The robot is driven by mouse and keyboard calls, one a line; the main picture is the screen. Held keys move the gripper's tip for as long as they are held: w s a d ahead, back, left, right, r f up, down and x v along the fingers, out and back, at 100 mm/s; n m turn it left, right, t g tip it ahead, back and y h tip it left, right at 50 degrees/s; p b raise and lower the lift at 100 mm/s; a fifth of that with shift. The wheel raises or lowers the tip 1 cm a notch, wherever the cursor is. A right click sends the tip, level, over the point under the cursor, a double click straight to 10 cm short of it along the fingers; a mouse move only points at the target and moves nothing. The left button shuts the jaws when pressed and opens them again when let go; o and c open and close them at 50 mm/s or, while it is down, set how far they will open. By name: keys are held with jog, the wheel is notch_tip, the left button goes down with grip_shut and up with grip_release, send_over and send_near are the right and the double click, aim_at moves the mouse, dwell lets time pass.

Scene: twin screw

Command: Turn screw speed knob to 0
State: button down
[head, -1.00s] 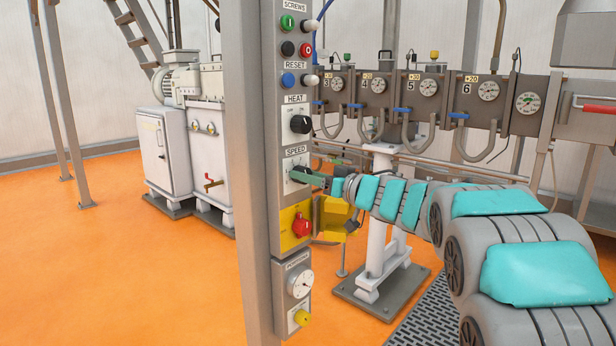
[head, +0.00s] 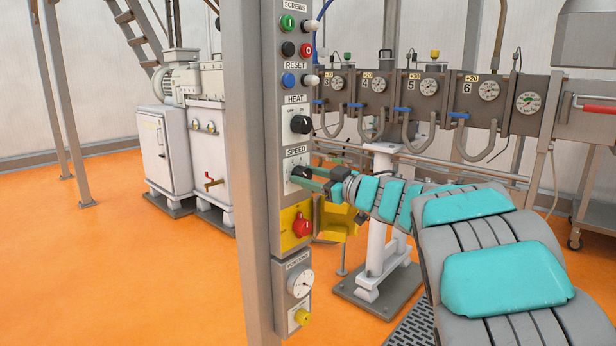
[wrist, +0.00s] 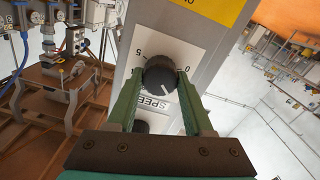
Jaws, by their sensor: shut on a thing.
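The speed knob (wrist: 160,75) is a round black knob with a white mark, on a white plate (wrist: 172,50) with 5 and 0 printed at its edge. In the wrist view the white mark points to the lower right, not at the 0 or the 5. My gripper (wrist: 160,80) has its two green fingers on opposite sides of the knob, shut on it. In the head view my gripper (head: 309,180) reaches the SPEED plate (head: 291,161) from the right, and its fingers partly hide the knob.
On the same grey post, the black heat knob (head: 301,124) sits above. A red switch (head: 302,227) on a yellow plate sits just below, near my fingers. The machine barrel with several gauges stands behind my arm.

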jog(key=n+b, duration=0.1)
jog(key=n, duration=0.4)
jog(key=shift+f+n+b, duration=0.2)
jog(key=shift+n+b, duration=0.1)
jog(key=shift+b, duration=0.1)
jog(key=n+b, duration=0.3)
jog(key=n, duration=0.2)
jog(key=shift+s, duration=0.1)
jog(key=shift+a+n+b, duration=0.1)
jog(key=shift+n+b, duration=0.45)
jog(key=shift+n, duration=0.55)
jog(key=shift+c, duration=1.5)
grip_release()
jog(key=shift+r, duration=0.1)
jog(key=shift+s, duration=0.1)
jog(key=v, duration=0.7)
jog(key=shift+s+d, duration=0.2)
jog(key=shift+d, duration=0.15)
